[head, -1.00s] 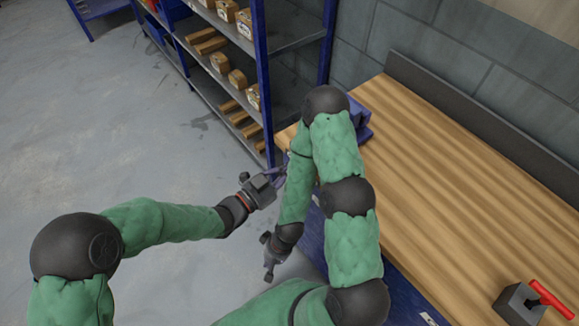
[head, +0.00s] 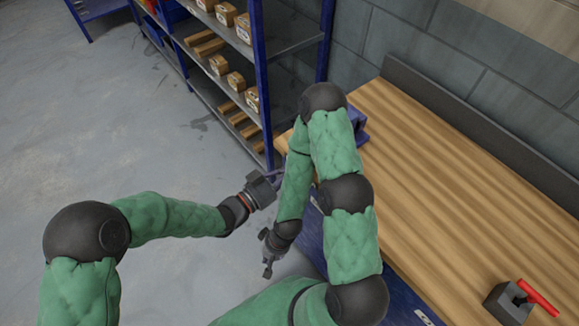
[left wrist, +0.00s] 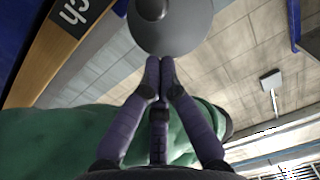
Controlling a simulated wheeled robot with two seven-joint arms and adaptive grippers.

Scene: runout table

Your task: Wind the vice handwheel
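The vice (head: 358,120) is a blue block at the bench's far left end in the head view, mostly hidden behind my right arm. A grey disc with a dark round knob, which looks like the handwheel (left wrist: 185,32), shows at the top of the left wrist view. My left gripper (left wrist: 160,64) has its purple fingertips together at the disc's lower edge; I cannot tell whether they touch it. In the head view the left gripper (head: 277,178) is by the bench end, its tips partly hidden. My right gripper (head: 267,270) hangs low beside the bench, its fingers too small to read.
The wooden bench (head: 450,190) is largely bare. A dark block with a red handle (head: 538,297) sits at its near right. A blue-framed shelf rack (head: 262,80) with boxes stands beyond the bench end. Open grey floor (head: 110,130) lies to the left.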

